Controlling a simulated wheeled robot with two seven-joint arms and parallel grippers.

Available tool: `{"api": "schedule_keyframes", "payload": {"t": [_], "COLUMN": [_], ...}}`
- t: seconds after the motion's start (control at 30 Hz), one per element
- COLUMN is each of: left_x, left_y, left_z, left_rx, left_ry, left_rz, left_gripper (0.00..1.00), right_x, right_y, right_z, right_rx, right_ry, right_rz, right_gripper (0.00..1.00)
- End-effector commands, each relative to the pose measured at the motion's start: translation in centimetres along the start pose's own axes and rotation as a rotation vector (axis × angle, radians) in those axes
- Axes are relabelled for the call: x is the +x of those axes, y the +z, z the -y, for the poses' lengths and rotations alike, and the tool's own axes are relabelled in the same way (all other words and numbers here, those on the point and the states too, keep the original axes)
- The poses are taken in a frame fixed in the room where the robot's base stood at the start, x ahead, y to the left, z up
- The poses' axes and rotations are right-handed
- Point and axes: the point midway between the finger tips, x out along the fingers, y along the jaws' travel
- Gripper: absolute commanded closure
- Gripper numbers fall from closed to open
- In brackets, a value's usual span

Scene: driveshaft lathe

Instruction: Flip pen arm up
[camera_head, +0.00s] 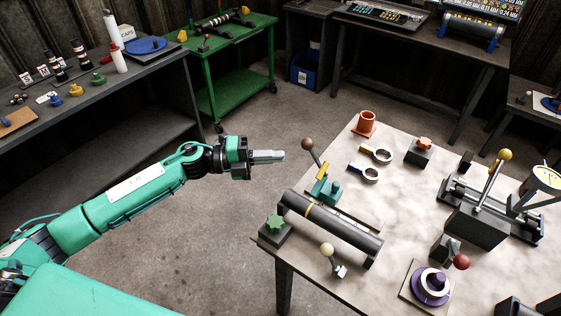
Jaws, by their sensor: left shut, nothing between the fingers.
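My left gripper (270,156) reaches in from the left, with its fingers shut and empty, pointing right over the floor short of the table. To its right, a teal fixture (326,189) stands on the near left part of the light-topped table. A lever with a brown knob (308,144) leans up and left from this fixture. A dark cylinder (330,227) with a yellow ring lies just in front of it. I cannot tell for sure which part is the pen arm. My right gripper is out of view.
Open floor lies around my left gripper.

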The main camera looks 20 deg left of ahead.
Motion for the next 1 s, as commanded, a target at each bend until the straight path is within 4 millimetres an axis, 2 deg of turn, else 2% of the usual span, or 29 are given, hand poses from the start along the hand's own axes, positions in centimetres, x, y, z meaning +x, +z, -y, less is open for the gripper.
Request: {"api": "schedule_keyframes", "payload": {"t": [0.1, 0.17, 0.37, 0.5, 0.73, 1.0], "left_x": [-1.9, -2.9, -6.2, -7.8, -8.5, -8.5], "left_y": [0.0, 0.0, -0.1, -0.1, -0.1, -0.1], "left_z": [-0.5, -0.4, -0.2, 0.1, 0.4, 0.4], "left_rx": [0.000, 0.000, -0.001, -0.001, 0.000, 0.000], "left_ry": [0.003, 0.003, 0.003, 0.002, -0.001, 0.000], "left_rz": [0.001, 0.001, 0.000, -0.001, -0.001, -0.001], "left_gripper": [1.00, 1.00, 1.00, 1.00, 1.00, 1.00], "right_x": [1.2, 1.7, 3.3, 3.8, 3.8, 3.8], "right_y": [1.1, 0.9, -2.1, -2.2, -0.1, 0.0], "right_z": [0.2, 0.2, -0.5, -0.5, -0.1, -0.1], "right_rx": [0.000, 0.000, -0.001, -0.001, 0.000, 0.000], "right_ry": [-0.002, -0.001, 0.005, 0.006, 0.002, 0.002], "right_rz": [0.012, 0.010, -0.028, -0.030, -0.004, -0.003], "right_gripper": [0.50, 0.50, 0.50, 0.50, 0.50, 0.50]}}
